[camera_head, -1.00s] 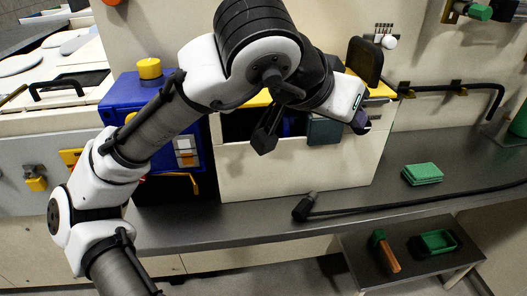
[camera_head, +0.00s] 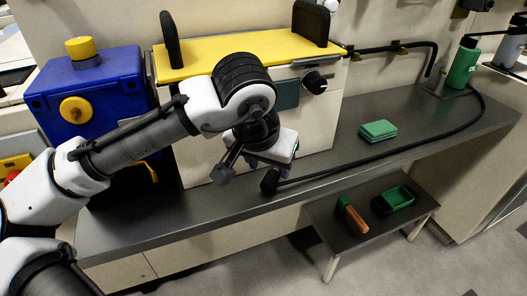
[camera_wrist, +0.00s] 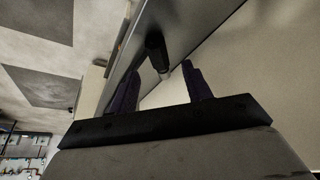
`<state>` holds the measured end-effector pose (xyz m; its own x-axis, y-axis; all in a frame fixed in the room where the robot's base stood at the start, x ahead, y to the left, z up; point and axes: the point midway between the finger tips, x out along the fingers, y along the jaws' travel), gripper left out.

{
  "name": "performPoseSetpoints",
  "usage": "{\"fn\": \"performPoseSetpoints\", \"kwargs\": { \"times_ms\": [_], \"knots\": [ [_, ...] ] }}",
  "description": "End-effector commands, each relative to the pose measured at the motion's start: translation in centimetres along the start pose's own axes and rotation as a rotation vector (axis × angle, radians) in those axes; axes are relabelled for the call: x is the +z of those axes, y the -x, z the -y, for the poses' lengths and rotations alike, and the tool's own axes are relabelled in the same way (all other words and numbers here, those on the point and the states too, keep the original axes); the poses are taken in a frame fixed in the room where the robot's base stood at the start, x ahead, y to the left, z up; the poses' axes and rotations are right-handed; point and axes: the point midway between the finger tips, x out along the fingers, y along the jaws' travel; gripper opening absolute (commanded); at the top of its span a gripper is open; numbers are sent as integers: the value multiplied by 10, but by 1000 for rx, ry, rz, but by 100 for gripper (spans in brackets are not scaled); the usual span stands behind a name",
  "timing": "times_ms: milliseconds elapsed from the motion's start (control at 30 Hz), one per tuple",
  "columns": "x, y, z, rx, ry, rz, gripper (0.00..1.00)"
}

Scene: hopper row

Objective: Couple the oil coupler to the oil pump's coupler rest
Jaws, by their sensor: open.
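The oil coupler (camera_head: 270,180) is a dark cylindrical end piece on a black hose. It lies at the front edge of the grey counter, just below my gripper (camera_head: 256,164). In the wrist view the coupler (camera_wrist: 155,50) stands ahead of the two purple fingers. My gripper (camera_wrist: 162,85) is open and empty, with the coupler beyond the gap between its fingertips. The hose runs right along the counter to a green bottle-shaped unit (camera_head: 462,66), apparently the oil pump. I cannot make out its coupler rest clearly.
A cream machine with a yellow top (camera_head: 235,50) stands close behind my gripper. A blue box (camera_head: 90,95) is at left. A green block (camera_head: 378,130) lies on the counter. A low table (camera_head: 345,247) below holds a green tray (camera_head: 393,199) and an orange-handled brush (camera_head: 353,216).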

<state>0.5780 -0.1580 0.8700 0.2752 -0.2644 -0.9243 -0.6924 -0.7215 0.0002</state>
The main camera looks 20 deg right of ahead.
Motion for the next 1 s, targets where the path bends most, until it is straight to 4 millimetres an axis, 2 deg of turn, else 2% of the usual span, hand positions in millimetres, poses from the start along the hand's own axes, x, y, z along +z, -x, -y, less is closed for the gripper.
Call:
{"fn": "performPoseSetpoints", "kwargs": {
  "times_ms": [100, 233, 633, 1000],
  "knots": [
    [1, -20, 0, 0, -1, 1, 49],
    [0, -33, 0, 0, -1, 0, 49],
    [0, -39, 0, 0, -1, -1, 49],
    [0, -39, 0, 0, 0, -1, 2]
  ]
}}
